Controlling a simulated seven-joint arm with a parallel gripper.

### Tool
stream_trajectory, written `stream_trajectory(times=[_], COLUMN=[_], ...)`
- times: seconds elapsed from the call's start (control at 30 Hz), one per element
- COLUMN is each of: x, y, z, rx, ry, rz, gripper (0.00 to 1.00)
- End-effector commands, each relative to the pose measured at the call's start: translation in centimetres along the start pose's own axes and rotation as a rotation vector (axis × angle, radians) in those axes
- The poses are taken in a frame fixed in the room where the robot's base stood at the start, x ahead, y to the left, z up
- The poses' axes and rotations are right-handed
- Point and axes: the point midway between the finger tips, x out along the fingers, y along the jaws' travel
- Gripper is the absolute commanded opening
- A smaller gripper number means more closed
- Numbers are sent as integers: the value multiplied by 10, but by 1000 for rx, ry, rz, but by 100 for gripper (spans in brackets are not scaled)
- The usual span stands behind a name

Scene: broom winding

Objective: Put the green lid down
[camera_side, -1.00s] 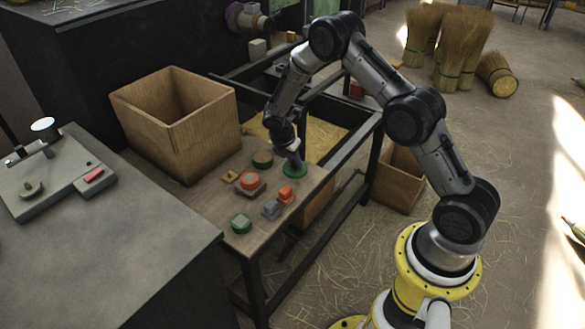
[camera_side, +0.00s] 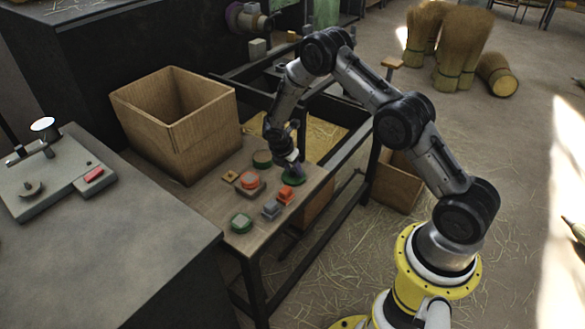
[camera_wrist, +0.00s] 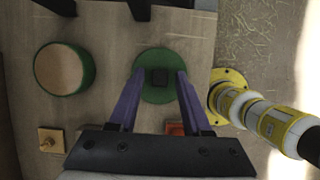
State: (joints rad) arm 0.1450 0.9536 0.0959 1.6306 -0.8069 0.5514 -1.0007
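The green lid (camera_side: 293,181) lies flat on the wooden table, close to its right edge. In the wrist view the lid (camera_wrist: 158,94) shows as a green disc with a dark square knob at its middle. My gripper (camera_side: 291,168) is low over the lid in the side view. In the wrist view my gripper (camera_wrist: 160,73) has its two purple fingers apart, one on each side of the knob, with a visible gap between each finger and the knob. The gripper is open and holds nothing.
A round tin (camera_wrist: 65,68) with a green rim stands left of the lid. A large wooden box (camera_side: 180,130) stands at the table's back left.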

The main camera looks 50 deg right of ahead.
Motion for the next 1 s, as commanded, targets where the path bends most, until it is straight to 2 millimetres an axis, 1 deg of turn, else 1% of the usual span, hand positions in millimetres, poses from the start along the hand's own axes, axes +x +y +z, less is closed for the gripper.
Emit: stream_trajectory(times=[0.27, 0.37, 0.43, 0.57, 0.8, 0.9, 1.0], x=[0, -4, -10, -32, -83, -99, -112], y=[0, 0, 1, 1, 1, 1, 0], z=[0, 2, 1, 2, 1, 1, 1], rx=[0, 0, -1, 0, -1, 0, 0], ry=[0, 0, 0, 0, 0, 0, 0], rz=[0, 1, 3, 4, 5, 3, 2], gripper=[54, 54, 54, 54, 54, 54, 54])
